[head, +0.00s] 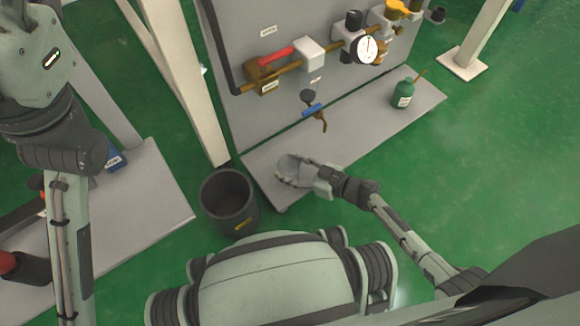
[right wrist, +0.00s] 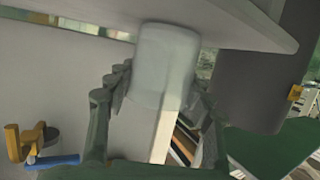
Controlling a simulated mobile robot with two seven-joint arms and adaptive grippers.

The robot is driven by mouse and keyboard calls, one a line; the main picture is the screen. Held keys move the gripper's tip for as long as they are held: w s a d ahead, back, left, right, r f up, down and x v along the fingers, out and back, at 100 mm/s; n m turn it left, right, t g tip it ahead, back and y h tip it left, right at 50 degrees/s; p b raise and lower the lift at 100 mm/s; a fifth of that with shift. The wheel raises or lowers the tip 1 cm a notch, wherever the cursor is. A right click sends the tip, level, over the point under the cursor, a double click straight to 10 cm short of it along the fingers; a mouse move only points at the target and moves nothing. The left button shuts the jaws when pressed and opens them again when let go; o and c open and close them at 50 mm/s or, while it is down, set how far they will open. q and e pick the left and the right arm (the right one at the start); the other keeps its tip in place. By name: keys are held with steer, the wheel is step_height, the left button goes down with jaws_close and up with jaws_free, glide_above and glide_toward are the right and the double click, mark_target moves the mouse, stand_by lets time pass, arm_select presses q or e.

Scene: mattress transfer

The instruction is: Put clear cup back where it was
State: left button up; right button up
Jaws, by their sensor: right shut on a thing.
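The clear cup (head: 291,164) is at the front left end of the grey shelf (head: 350,137), under the panel. It also shows in the right wrist view (right wrist: 165,62) as a pale, see-through cup between my fingers. My right gripper (head: 300,174) is shut on the cup, with fingers on both sides of it. In the right wrist view, the cup's end meets the shelf's edge region; I cannot tell whether it rests on the shelf or is just above it.
A dark bucket (head: 212,205) stands on the floor left of the shelf. A tap with a blue handle (head: 312,109) hangs from the panel above the shelf. A green bottle (head: 403,94) stands farther right; the shelf between is clear. A second table (head: 140,205) is at left.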

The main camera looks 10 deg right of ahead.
steer(key=shift+f, duration=0.1)
steer(key=o, duration=1.1)
steer(key=shift+o, duration=0.2)
